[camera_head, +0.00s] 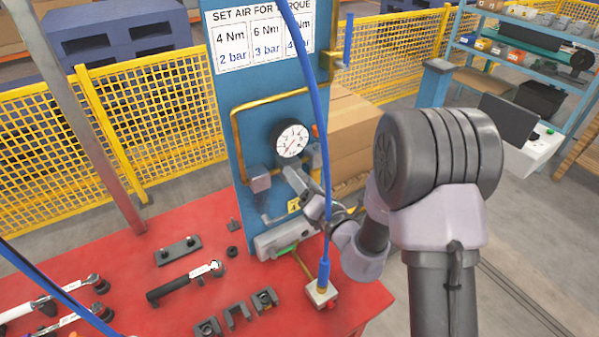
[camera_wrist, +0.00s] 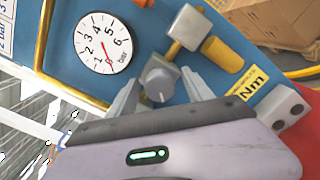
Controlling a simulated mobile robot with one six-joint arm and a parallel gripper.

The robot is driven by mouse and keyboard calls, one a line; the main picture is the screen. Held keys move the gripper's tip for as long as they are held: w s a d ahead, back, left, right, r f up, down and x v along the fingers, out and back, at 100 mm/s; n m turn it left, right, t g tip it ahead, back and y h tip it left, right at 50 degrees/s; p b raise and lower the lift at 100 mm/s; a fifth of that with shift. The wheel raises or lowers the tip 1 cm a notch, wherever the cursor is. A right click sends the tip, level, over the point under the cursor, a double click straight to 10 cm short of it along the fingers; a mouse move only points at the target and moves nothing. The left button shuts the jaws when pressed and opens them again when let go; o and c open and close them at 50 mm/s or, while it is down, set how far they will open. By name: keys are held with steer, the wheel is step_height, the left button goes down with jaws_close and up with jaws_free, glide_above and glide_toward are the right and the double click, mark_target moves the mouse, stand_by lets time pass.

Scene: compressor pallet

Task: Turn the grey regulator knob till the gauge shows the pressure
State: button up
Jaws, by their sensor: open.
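The grey regulator knob (camera_wrist: 160,78) is in the middle of the wrist view, below the round gauge's pipework. My gripper (camera_wrist: 160,76) is open, with one finger on each side of the knob; I cannot tell whether they touch it. The sign (camera_head: 258,38) pairs 4 Nm with 2 bar and 6 Nm with 3 bar.
A blue hose (camera_head: 318,120) hangs in front of the panel and covers part of the sign. Brass pipe (camera_head: 234,140) frames the gauge. Torque wrenches (camera_head: 185,282) and black holders (camera_head: 237,315) lie on the red table (camera_head: 135,275). Cardboard boxes (camera_head: 350,130) stand behind.

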steer(key=shift+s, duration=0.1)
steer(key=shift+c, duration=0.8)
jaws_close()
